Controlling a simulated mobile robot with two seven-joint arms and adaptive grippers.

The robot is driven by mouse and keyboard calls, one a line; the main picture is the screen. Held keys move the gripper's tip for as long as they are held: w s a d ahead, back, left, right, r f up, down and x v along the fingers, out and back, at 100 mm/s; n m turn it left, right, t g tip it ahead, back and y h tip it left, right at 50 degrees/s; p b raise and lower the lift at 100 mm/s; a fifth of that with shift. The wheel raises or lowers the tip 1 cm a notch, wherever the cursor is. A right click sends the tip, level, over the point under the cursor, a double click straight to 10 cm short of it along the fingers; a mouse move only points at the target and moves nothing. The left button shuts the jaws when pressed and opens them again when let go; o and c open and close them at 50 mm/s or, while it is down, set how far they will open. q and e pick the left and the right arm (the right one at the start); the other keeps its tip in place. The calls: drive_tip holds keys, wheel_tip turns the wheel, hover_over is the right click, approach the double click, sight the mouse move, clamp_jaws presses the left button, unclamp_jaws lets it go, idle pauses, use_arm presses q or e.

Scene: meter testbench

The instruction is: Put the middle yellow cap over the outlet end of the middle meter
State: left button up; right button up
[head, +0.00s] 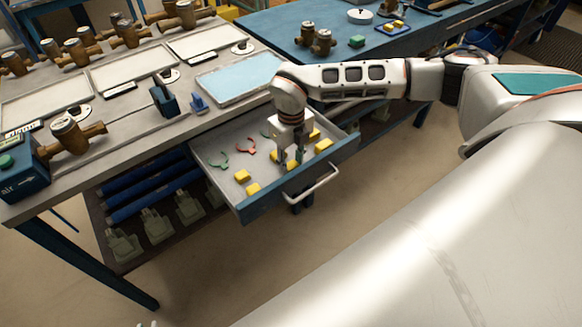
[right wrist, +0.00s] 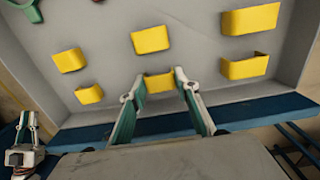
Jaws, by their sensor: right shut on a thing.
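Several yellow caps lie in the open drawer (head: 222,182). My right gripper (head: 290,162) reaches down into the drawer. In the right wrist view its fingers (right wrist: 160,80) are shut on the middle yellow cap (right wrist: 160,84) of the row nearest the drawer front. This cap looks still on or close to the drawer floor. Several brass meters stand on the bench, one of them (head: 70,133) near its left end; I cannot tell which is the middle meter. My left gripper (right wrist: 26,128) shows small at the lower left of the right wrist view, fingers apart and empty.
Other yellow caps (right wrist: 68,60) (right wrist: 151,40) (right wrist: 245,67) lie around the held one. Red (head: 247,148) and green (head: 219,159) clips lie further back in the drawer. A blue-grey tray (head: 238,77) and blue holders (head: 163,100) are on the bench above.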

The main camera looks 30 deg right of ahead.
sight(291, 165)
drive_tip(key=shift+r, duration=0.1)
wheel_tip(291, 165, up, 5)
drive_tip(key=p, duration=0.4)
drive_tip(key=shift+r+p, duration=0.55)
drive_tip(key=shift+r, duration=0.35)
